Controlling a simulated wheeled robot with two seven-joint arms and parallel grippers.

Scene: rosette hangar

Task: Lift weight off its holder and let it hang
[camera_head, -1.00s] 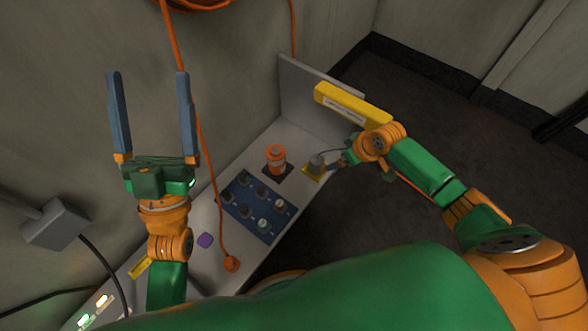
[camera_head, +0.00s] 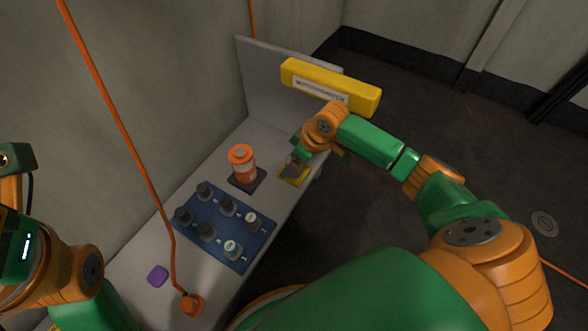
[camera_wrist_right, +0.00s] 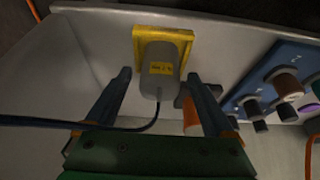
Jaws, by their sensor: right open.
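The weight, a grey cylinder (camera_wrist_right: 160,68) with a small yellow label and a dark cable, sits in a square yellow holder (camera_wrist_right: 183,38) in the right wrist view. In the head view the holder (camera_head: 300,178) is near the bench's right edge, and the weight is partly hidden by my right wrist. My right gripper (camera_wrist_right: 158,76) is open, with one finger on each side of the weight and gaps showing. My left arm shows only at the left edge of the head view; its fingers are out of frame.
An orange cylinder (camera_head: 242,163) stands on a dark pad left of the holder. A blue panel (camera_head: 189,229) with several knobs lies nearer. An orange cord ends at an orange block (camera_head: 192,304) near a purple piece (camera_head: 158,276). A yellow labelled bar (camera_head: 330,86) is by the upright panel (camera_head: 270,85).

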